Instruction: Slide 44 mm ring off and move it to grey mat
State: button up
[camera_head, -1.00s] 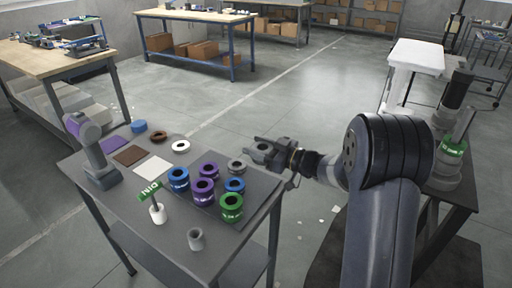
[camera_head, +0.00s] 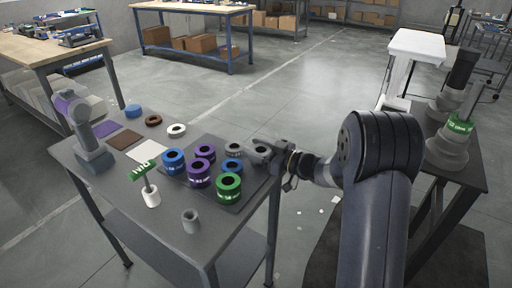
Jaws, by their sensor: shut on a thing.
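My gripper (camera_head: 259,149) is at the right edge of the dark grey mat (camera_head: 255,180), low over the table corner. It is shut on a small dark grey piece that looks like a ring, partly hidden by the fingers. A grey ring (camera_head: 233,149) stands on the mat just left of the fingertips; I cannot tell whether they touch. Blue rings (camera_head: 173,160), purple rings (camera_head: 198,174) and a green ring (camera_head: 228,187) share the mat. Their size labels are too small to read. On the right table, a green ring (camera_head: 460,124) sits around a grey stepped column (camera_head: 447,151).
A white post with a green sign (camera_head: 142,171) and a grey cup (camera_head: 190,220) stand near the front. Purple, brown and white mats (camera_head: 147,149) lie at the left, with loose rings behind. A grey-purple device (camera_head: 82,130) stands at the left edge.

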jog(key=o, duration=1.2)
jog(key=v, duration=1.1)
jog(key=shift+a, duration=0.1)
